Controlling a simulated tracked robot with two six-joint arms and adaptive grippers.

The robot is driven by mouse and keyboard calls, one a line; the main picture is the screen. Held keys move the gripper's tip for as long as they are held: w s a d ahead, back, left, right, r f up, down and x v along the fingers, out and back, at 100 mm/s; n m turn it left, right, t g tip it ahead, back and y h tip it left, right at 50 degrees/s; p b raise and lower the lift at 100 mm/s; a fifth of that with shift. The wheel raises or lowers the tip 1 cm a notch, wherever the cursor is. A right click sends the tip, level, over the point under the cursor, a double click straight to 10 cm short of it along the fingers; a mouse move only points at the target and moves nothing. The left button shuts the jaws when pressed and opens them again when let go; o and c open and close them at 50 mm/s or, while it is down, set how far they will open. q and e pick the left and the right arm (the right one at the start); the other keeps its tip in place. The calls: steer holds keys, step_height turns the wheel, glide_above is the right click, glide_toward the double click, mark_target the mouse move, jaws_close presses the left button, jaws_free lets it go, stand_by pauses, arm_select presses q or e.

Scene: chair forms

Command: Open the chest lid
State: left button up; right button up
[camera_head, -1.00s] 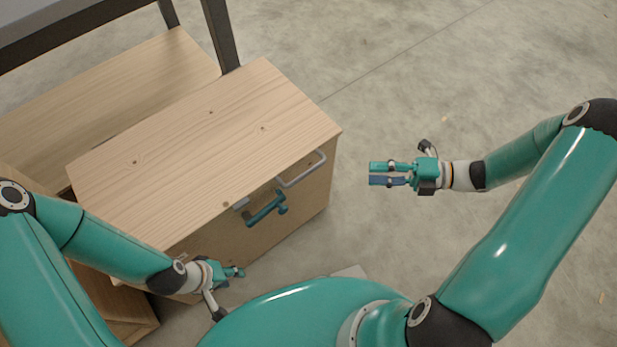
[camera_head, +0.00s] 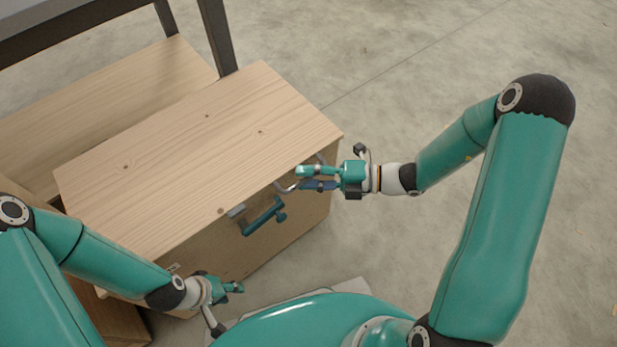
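The wooden chest (camera_head: 285,225) stands in front of me with its pale wooden lid (camera_head: 190,150) lying flat and closed. A teal latch or handle piece (camera_head: 262,216) sits on its front face. A grey loop handle (camera_head: 287,187) is at the lid's front edge, partly hidden by my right gripper. My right gripper (camera_head: 308,178) has its two fingers apart at the grey handle; whether they touch it I cannot tell. My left gripper (camera_head: 232,287) is low in front of the chest's near left part, apart from the handle; its finger gap is unclear.
A wooden box or board (camera_head: 110,95) lies behind the chest, below a dark-framed table (camera_head: 215,40). More wooden furniture (camera_head: 118,318) is at the lower left. The concrete floor (camera_head: 400,60) to the right is clear.

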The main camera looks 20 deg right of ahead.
steer(key=shift+a, duration=0.2)
jaws_close()
steer(key=shift+d, duration=0.1)
